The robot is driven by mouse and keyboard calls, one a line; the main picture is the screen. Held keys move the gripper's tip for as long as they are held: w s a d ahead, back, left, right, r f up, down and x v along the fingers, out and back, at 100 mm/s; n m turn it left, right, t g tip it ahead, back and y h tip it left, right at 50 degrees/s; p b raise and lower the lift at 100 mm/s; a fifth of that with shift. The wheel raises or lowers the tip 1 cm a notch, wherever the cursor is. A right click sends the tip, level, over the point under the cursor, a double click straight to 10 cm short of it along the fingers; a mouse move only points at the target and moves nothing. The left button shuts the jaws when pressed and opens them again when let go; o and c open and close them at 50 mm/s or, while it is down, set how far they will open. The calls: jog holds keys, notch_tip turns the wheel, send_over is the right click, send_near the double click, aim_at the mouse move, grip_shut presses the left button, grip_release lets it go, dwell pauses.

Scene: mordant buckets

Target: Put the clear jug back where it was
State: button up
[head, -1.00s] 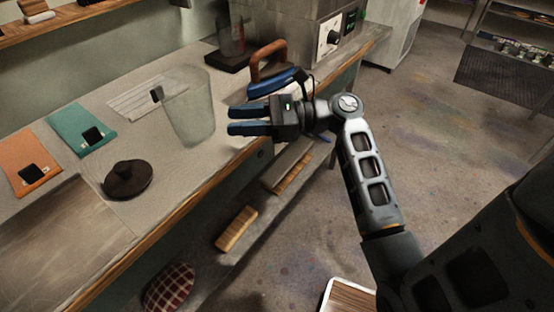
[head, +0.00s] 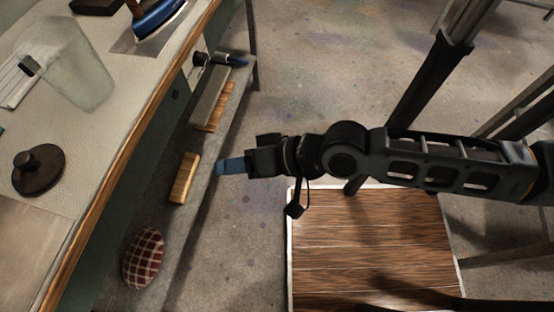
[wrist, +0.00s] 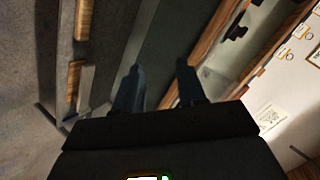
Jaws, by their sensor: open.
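The clear jug (head: 75,72) stands upright on the pale counter (head: 105,125) at the upper left of the head view. Its translucent body is whole in view, with a small dark block showing at its left side. My gripper (head: 222,165) is out past the counter's front edge, to the lower right of the jug and well apart from it. In the wrist view my gripper (wrist: 158,72) has its two blue-black fingers apart with nothing between them. I cannot make out the jug in the wrist view.
A dark round knobbed thing (head: 38,168) sits on the counter near the jug, and a blue iron (head: 158,18) stands behind. A low shelf below the counter holds brushes (head: 185,178) and a checked cushion (head: 143,258). A wood-topped platform (head: 370,250) is at lower right.

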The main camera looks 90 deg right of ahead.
jog(key=s+a+r+n+t+y, duration=0.1)
jog(key=s+a+r+n, duration=0.4)
jog(key=r+n, duration=0.5)
jog(key=s+n+t, duration=0.1)
jog(key=s+n, duration=0.1)
jog(key=shift+s+a+r+n+t+y, duration=0.2)
jog(key=shift+s+r+n+t+y, duration=0.1)
jog(key=shift+s+n, duration=0.1)
